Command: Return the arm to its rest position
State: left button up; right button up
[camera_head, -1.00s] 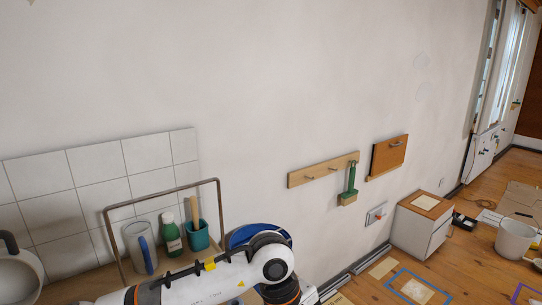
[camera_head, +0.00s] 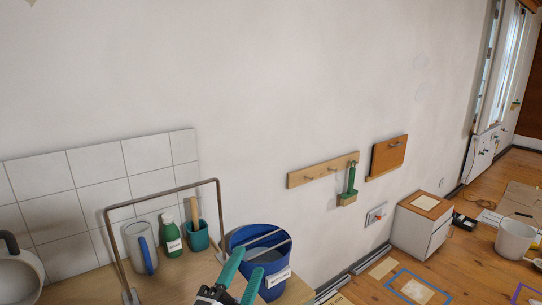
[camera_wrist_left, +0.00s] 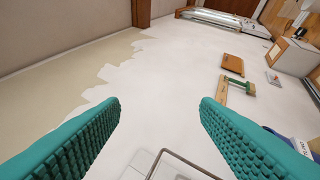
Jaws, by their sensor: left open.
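My left gripper (camera_head: 243,276) shows at the bottom of the head view, with two teal fingers spread apart and nothing between them. It is in front of the blue bucket (camera_head: 275,278) and over the wooden counter. Most of my left arm is outside the head view. My right gripper is in neither view.
A metal frame (camera_head: 164,194) stands on the counter by a mug (camera_head: 140,249), a green bottle (camera_head: 171,236) and a teal cup (camera_head: 198,238). A peg rail (camera_head: 310,174) with a green-handled brush (camera_head: 350,187) is on the wall. A cabinet (camera_head: 415,230) stands right.

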pick_arm(q)
jog(key=s+a+f+n+g+y, duration=0.2)
jog(key=a+f+n+g+y, duration=0.25)
jog(key=f, duration=0.35)
jog(key=s+a+f+n+g+y, duration=0.3)
jog(key=a+f+n, duration=0.3)
jog(key=f, duration=0.3)
jog(key=s+a+f+n+g, duration=0.3)
jog(key=s+f+g, duration=0.25)
jog(key=s, duration=0.45)
jog(key=s+a+f+n+g, duration=0.35)
jog(key=s+f, duration=0.25)
jog(key=s, duration=0.3)
notch_tip(320, 180, down, 25)
jog(key=d+m+g, duration=0.1)
jog(key=g, duration=0.1)
jog(key=s+a+f+g, duration=0.1)
jog(key=s+a+f, duration=0.2)
jog(key=s+f, duration=1.4)
jog(key=shift+s+f, duration=0.2)
jog(key=shift+s, duration=0.05)
jog(key=shift+y, duration=0.25)
